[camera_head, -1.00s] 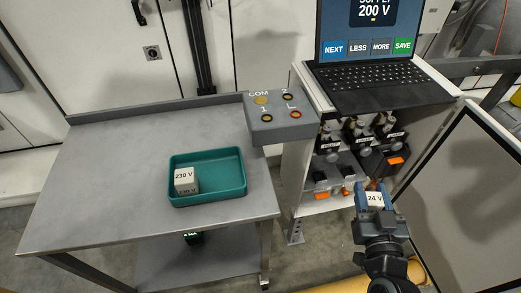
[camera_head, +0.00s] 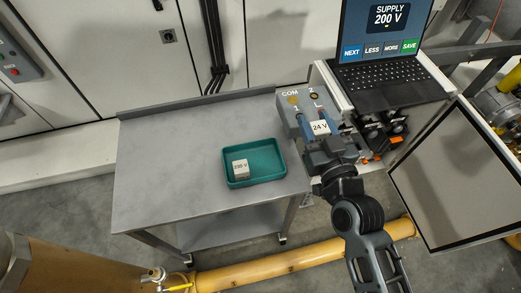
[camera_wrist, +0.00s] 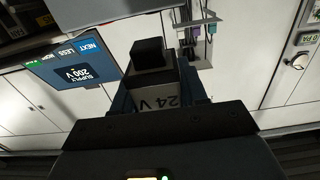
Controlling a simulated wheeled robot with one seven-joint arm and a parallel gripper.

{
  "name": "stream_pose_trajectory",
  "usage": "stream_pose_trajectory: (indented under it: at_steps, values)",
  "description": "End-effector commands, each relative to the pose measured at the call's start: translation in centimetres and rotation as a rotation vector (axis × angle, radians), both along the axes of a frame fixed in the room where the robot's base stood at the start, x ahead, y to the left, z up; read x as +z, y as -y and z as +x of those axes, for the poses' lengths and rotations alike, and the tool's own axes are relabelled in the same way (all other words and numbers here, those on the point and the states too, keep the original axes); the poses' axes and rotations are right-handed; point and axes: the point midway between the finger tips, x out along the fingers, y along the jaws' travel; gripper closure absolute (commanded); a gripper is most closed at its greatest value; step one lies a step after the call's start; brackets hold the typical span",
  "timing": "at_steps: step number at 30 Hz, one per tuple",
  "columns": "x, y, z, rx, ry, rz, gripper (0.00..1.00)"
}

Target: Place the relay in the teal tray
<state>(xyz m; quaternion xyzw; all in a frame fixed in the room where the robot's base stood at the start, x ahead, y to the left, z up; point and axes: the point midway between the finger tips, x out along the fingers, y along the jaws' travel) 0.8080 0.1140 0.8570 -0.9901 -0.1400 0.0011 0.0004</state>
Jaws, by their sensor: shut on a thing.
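My gripper (camera_head: 319,127) is shut on a white block marked 24 V (camera_head: 320,128), held up in front of the grey terminal box. The 24 V block (camera_wrist: 160,100) also shows upside down between the fingers in the wrist view, with a black part on its far end. The teal tray (camera_head: 284,163) stands on the right part of the grey table, to the lower left of my gripper. A white cube marked 230 V (camera_head: 240,169) sits inside the tray at its left side. Which block is the relay is not labelled.
The grey table (camera_head: 165,160) is clear left of the tray. The terminal box (camera_head: 291,98) marked COM, 1 and 2 is close behind my gripper. A laptop (camera_head: 381,50) reading 200 V stands on the cabinet, with an open cabinet door (camera_head: 450,180) at right. A yellow pipe (camera_head: 270,268) runs along the floor.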

Motion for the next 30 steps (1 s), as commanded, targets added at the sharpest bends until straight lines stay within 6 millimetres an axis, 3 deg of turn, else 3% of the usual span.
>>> stream_pose_trajectory:
  at_steps: [15,20,30]
  values:
    - [-5.4,-9.1,-2.1,0.002,0.0,0.0,1.0]
    - [-6.2,-10.0,-2.3,0.0,0.001,-0.002,1.0]
    - [-10.2,-10.0,-2.3,0.0,0.0,-0.001,1.0]
